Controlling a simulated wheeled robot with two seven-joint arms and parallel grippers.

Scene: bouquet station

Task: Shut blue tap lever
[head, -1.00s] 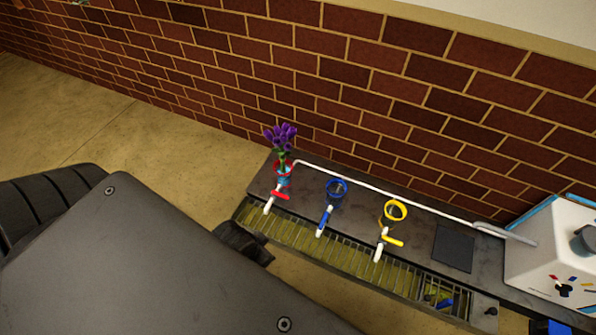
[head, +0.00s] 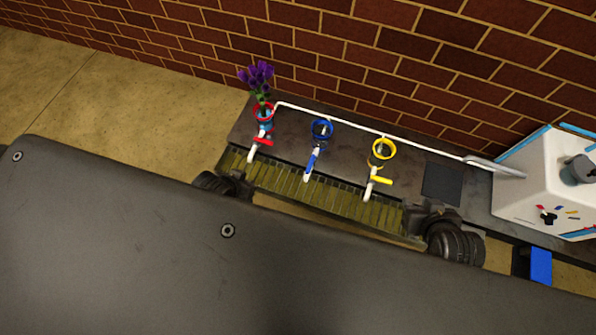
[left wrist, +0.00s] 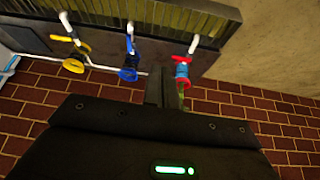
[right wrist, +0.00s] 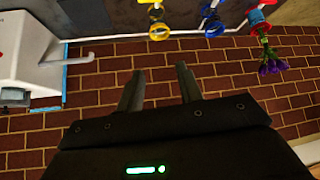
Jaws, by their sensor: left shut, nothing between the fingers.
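The blue tap lever (head: 312,160) lies in line with its white spout, below the blue ring (head: 322,129) on the bench. It also shows near the top of the left wrist view (left wrist: 130,43) and the right wrist view (right wrist: 207,14). My left gripper (left wrist: 161,88) is shut and empty, its fingers pointing towards the taps; in the head view it is by the grille's left end, left of the blue tap. My right gripper (right wrist: 160,86) is open and empty; in the head view it is by the grille's right end. Neither gripper touches the lever.
The red lever (head: 262,142) and yellow lever (head: 380,181) sit crosswise on the neighbouring taps. Purple flowers (head: 257,76) stand in the red ring. A grille trough (head: 320,203) runs under the spouts. A white box (head: 540,190) stands right; a brick wall is behind.

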